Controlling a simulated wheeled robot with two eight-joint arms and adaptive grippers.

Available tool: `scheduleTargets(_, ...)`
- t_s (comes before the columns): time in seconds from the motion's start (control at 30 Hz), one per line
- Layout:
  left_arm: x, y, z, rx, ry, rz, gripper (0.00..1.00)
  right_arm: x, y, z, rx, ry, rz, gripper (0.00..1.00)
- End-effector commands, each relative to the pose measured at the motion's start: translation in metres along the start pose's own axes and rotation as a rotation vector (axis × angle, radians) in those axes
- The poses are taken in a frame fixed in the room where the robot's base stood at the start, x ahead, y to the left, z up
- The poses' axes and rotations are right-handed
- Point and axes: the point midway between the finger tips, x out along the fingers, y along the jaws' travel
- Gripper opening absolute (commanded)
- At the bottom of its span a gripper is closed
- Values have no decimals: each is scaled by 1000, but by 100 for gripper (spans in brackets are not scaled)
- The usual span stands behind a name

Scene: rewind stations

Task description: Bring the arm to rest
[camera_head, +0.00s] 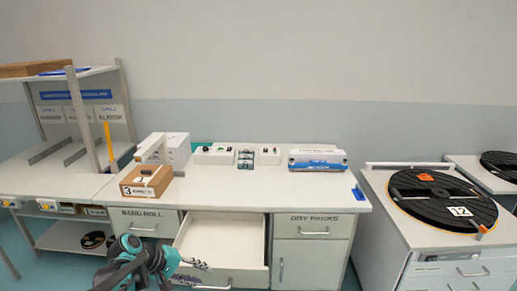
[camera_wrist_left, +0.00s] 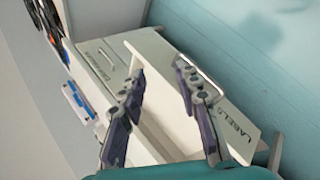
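My left gripper (camera_head: 200,270) is in front of the desk, by the front of a pulled-out drawer (camera_head: 222,240). The teal left arm (camera_head: 140,264) comes in low in the head view and hides part of the desk front. My right gripper is in neither view.
The desk top (camera_head: 240,190) carries a cardboard box (camera_head: 146,182), small white devices (camera_head: 213,154) and a blue-and-white pack (camera_head: 318,160). A shelf bench (camera_head: 60,175) stands left. A cabinet with a large black reel (camera_head: 442,200) stands right. The floor between is clear.

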Motion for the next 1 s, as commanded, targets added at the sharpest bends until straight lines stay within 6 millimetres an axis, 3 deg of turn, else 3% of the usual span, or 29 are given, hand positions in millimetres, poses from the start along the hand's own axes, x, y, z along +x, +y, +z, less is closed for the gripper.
scheduleTargets(0.03,-7,4,19,41,26,-39,33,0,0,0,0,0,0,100)
scheduleTargets(0.27,-38,-5,85,260,164,-217,33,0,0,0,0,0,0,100)
scheduleTargets(0.5,-68,-37,142,528,303,-386,33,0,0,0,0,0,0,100)
scheduleTargets(0.7,-82,-64,168,724,392,-487,33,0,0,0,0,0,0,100)
scheduleTargets(1.0,-87,-75,176,820,434,-532,33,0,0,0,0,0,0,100)
